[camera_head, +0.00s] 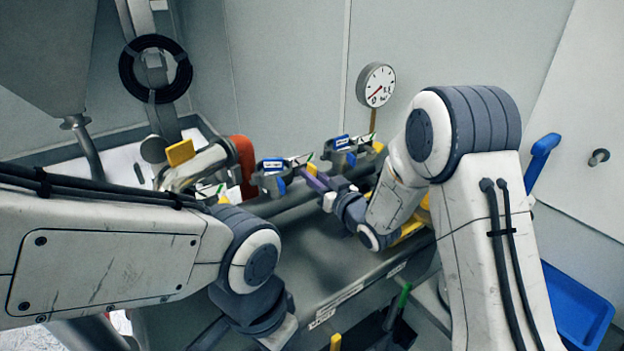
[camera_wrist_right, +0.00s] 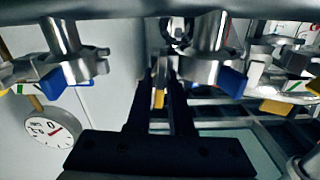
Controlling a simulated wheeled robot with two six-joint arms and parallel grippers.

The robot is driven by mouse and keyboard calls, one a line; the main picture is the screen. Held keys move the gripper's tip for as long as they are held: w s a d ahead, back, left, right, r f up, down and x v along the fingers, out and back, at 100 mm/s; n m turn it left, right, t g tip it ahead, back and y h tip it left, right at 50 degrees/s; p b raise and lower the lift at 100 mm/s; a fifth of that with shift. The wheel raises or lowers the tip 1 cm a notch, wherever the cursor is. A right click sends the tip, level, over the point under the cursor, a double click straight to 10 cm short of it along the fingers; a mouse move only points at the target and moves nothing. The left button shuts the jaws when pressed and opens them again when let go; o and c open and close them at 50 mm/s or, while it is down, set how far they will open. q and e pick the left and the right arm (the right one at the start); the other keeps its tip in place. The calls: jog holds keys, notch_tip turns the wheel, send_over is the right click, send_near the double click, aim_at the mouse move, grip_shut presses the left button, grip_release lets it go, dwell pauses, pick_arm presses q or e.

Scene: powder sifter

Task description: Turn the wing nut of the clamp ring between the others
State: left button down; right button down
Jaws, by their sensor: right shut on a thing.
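The middle clamp ring (camera_head: 270,178) sits on its pipe between a left clamp ring (camera_head: 210,192) and a right clamp ring (camera_head: 343,156). It also shows in the right wrist view (camera_wrist_right: 203,72), with a blue part on it. A yellow wing nut (camera_head: 312,169) is at its right side. My right gripper (camera_head: 316,181) is shut on this wing nut, which shows between the dark fingers in the wrist view (camera_wrist_right: 158,97). The fingers partly hide the nut. My left arm reaches in low at the left; its gripper fingers are not visible.
A dial gauge (camera_head: 376,85) stands behind the right clamp ring. An orange-red part (camera_head: 243,160) is behind the left one. A green-handled tool (camera_head: 398,305) is below in front. A blue bin (camera_head: 577,305) is at the right.

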jog(key=m, duration=0.3)
jog(key=shift+d+m+b, duration=0.1)
jog(key=shift+m+b, duration=0.2)
jog(key=shift+m, duration=0.1)
jog(key=shift+w+d+m, duration=0.1)
jog(key=shift+m, duration=1.6)
jog(key=c, duration=0.9)
grip_release()
jog(key=shift+c, duration=0.2)
jog(key=b+v, duration=0.2)
jog(key=v, duration=0.8)
